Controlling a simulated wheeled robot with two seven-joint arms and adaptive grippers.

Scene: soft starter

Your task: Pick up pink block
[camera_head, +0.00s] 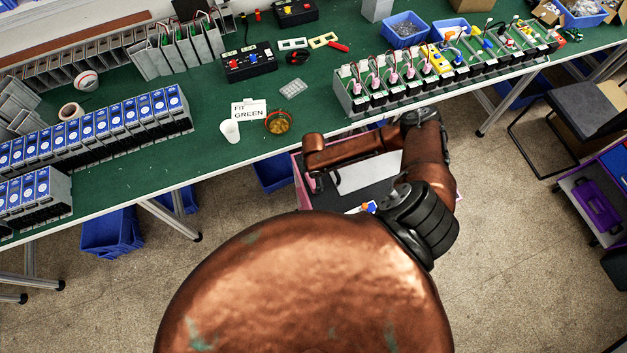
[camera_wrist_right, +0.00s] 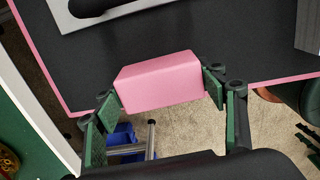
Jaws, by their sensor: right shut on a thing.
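The pink block (camera_wrist_right: 160,81) is a plain rectangular block in the right wrist view. My right gripper (camera_wrist_right: 160,92) is shut on it, with a green-padded finger at each end. The block overlaps the edge of a black surface with a pink rim (camera_wrist_right: 285,82) in the picture; I cannot tell how high it is above that surface. In the head view my copper right arm reaches over the pink-edged cart, and the block cannot be made out there.
A long green workbench (camera_head: 215,165) runs across the head view. It carries rows of blue-faced units (camera_head: 130,115), green-and-black units (camera_head: 385,85), a white cup (camera_head: 229,131) and a sign (camera_head: 249,109). Blue bins (camera_head: 110,235) stand below.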

